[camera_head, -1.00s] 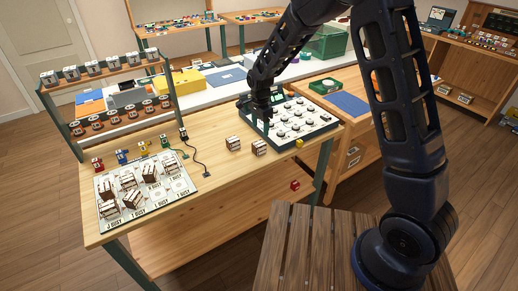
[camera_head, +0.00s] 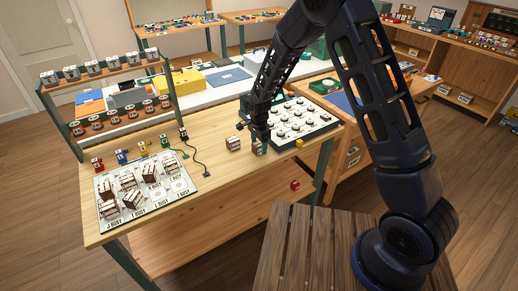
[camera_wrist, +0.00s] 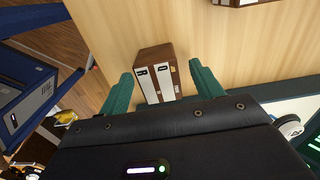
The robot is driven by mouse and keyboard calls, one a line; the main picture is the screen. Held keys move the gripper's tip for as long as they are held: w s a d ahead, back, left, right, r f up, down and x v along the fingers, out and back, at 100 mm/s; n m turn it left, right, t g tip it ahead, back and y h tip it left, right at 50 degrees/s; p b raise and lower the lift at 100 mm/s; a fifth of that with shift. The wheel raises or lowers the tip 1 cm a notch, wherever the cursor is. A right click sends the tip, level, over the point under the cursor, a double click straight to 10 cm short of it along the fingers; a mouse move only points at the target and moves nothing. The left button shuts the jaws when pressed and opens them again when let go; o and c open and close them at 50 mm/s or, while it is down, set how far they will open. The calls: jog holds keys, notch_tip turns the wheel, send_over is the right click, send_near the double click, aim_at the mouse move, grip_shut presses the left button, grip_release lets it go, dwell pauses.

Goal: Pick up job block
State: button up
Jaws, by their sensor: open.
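Two small brown-and-white job blocks stand on the wooden table near its front edge. The left block (camera_head: 233,144) is clear of my gripper. The right block (camera_head: 257,149) is partly hidden by my gripper (camera_head: 259,139), which has come down over it. In the wrist view, a brown block (camera_wrist: 159,72) with white label faces lies between the two green fingers of my gripper (camera_wrist: 165,88). The fingers are open, one to each side of it, and gaps show. Part of another block (camera_wrist: 243,2) shows at the top edge.
A board with several dials (camera_head: 300,122) stands behind and right of the gripper. A white mat (camera_head: 178,185) with several blocks lies at the left. A yellow cube (camera_head: 299,143) sits near the table's right edge. A red cube (camera_head: 295,185) is lower down.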

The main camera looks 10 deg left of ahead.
jog(key=c, duration=1.1)
jog(key=shift+r, duration=0.1)
